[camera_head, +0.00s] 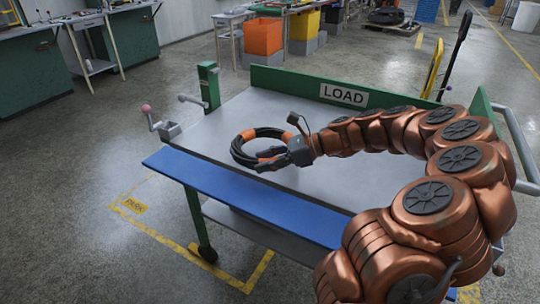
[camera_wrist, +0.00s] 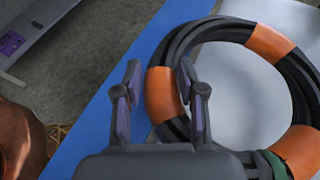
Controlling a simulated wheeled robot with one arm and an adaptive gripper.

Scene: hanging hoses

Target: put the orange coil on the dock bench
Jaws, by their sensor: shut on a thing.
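The orange coil (camera_head: 240,155) is a ring of black hose with orange bands. It is over the grey top of the bench (camera_head: 225,120), near its blue front edge; I cannot tell whether it touches the top. My gripper (camera_head: 275,160) is at the coil's near right side. In the wrist view my gripper (camera_wrist: 160,85) has its fingers on either side of an orange band of the coil (camera_wrist: 265,42), shut on it. A green patch on the coil shows at the lower right there. The bench carries a "LOAD" sign (camera_head: 344,95).
A green post (camera_head: 209,85) and a crank with a pink knob (camera_head: 155,120) stand at the bench's left end. A green board (camera_head: 300,80) closes the back. Much of the grey top is bare. Yellow lines mark the floor in front.

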